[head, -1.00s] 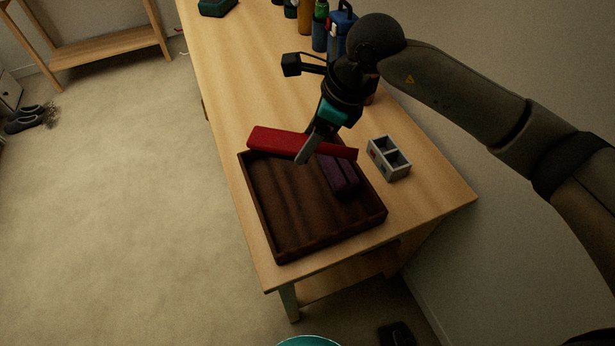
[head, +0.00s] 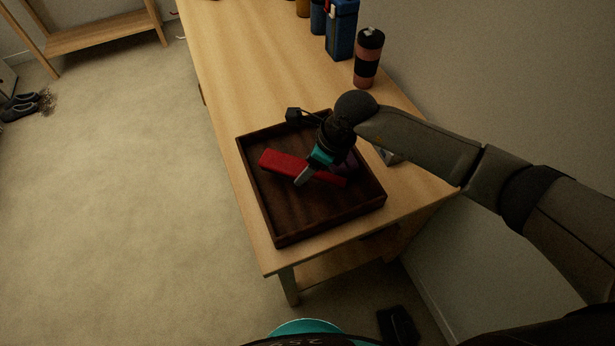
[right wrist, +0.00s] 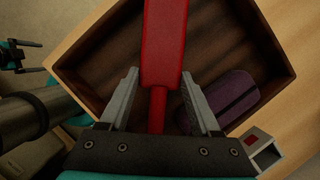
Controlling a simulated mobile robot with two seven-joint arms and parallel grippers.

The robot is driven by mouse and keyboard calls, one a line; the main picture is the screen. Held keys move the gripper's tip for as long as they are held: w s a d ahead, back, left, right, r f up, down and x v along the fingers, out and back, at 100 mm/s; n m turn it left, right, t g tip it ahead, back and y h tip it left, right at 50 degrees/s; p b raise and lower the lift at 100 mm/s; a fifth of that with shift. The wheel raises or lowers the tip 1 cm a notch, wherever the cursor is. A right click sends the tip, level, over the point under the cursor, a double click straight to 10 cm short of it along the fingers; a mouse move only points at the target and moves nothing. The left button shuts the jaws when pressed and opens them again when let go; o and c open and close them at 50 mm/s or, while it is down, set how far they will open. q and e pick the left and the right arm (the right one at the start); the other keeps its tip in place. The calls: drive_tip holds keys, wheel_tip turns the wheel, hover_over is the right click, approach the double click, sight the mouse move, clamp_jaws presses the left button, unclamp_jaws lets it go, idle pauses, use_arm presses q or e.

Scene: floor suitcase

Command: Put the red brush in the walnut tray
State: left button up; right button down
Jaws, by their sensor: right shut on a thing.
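The red brush (head: 283,162) is within the outline of the walnut tray (head: 262,207), with its broad end to the left. I cannot tell whether it touches the tray floor. My right gripper (head: 302,180) is shut on the brush's narrow handle. In the right wrist view the red brush (right wrist: 164,45) runs up from between the fingers of the right gripper (right wrist: 160,95), over the tray (right wrist: 105,60).
A dark purple item (right wrist: 232,97) lies in the tray beside the brush. A small grey divided holder (head: 388,156) stands right of the tray, partly behind my arm. A tumbler (head: 368,60) and a blue container (head: 341,30) stand farther back.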

drive_tip(key=shift+f+b, duration=0.4)
drive_tip(key=shift+f, duration=1.75)
drive_tip(key=shift+f, duration=0.1)
drive_tip(key=shift+c, duration=0.5)
unclamp_jaws()
drive_tip(key=shift+d+r, duration=0.1)
drive_tip(key=shift+r, duration=0.35)
drive_tip(key=p+v, duration=0.2)
drive_tip(key=v, duration=0.9)
drive_tip(key=shift+s+d+r, duration=0.1)
drive_tip(key=shift+r, duration=0.05)
